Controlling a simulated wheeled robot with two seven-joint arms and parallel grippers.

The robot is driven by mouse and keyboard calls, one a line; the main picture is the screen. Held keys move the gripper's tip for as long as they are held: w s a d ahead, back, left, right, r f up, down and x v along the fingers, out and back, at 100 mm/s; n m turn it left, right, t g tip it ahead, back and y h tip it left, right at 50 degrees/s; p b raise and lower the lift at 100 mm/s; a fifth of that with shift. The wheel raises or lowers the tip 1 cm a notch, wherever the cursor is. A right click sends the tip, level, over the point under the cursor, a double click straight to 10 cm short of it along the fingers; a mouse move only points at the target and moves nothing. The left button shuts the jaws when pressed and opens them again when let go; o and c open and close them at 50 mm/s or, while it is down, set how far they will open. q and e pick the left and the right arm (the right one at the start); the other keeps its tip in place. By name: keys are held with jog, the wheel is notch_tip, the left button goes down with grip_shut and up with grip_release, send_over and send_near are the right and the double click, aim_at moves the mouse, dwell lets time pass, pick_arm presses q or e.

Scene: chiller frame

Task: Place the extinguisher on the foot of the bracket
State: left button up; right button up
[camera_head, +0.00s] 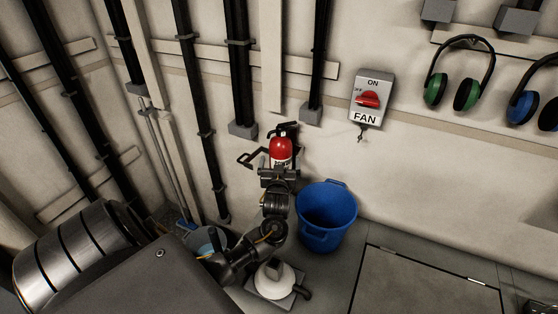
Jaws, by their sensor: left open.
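The red extinguisher (281,147) with a black top and a pale label is near the wall in the middle of the view. It looks upright. The black bracket (249,158) shows at its left, against the wall. My left gripper (279,170) is open, right in front of the extinguisher's lower part. The gripper hides the extinguisher's base and the bracket's foot, so I cannot tell whether the base rests on the foot or whether the fingers touch the extinguisher. My right gripper is not in view.
A blue bucket (328,215) stands on the floor right of my left arm. A white rounded thing (272,280) on a grey base and a grey bucket (205,240) are below. The FAN switch box (371,98) and ear defenders (460,73) are on the wall. Black pipes run down the left.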

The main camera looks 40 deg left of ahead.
pick_arm(q)
jog(key=v, duration=0.5)
jog(key=shift+s+d+b, duration=0.25)
jog(key=shift+s+b, duration=0.05)
jog(key=shift+s, duration=0.05)
